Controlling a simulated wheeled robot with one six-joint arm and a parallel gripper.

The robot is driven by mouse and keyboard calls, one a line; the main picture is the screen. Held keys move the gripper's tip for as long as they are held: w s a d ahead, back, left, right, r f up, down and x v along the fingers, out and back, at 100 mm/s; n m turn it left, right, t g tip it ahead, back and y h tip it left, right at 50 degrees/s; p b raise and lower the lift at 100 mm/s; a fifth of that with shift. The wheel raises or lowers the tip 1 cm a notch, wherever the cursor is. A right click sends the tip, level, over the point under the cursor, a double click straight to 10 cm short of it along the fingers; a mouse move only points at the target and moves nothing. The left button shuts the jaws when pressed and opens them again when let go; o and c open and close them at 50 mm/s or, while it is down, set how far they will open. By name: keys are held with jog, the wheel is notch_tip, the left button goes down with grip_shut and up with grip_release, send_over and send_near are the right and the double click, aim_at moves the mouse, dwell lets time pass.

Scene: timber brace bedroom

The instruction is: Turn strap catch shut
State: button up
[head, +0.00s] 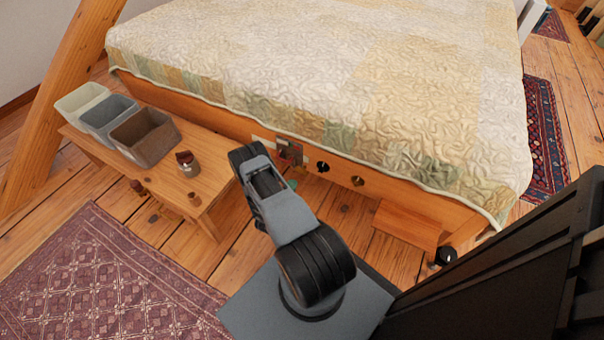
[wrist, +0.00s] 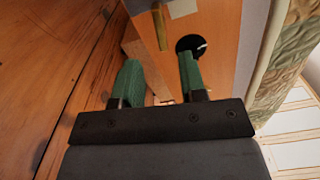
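The bed's wooden side rail (head: 400,194) carries a small metal fitting with a reddish part (head: 289,150), which may be the strap catch; I cannot tell its setting. My gripper (wrist: 158,72) has two green fingers, spread apart with nothing seen between them. In the wrist view, the right fingertip overlaps a round black part (wrist: 191,43) on the wooden face; contact is unclear. A brass-coloured strip (wrist: 160,29) lies above the gap between the fingers. In the head view, my arm hides most of the gripper; only a bit of green shows beside the rail.
A quilt (head: 330,70) covers the bed. A patterned rug (head: 95,275) lies front left.

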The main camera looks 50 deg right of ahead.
aim_at(302, 170)
jog(key=b+x, duration=0.2)
jog(key=x, duration=0.7)
grip_shut()
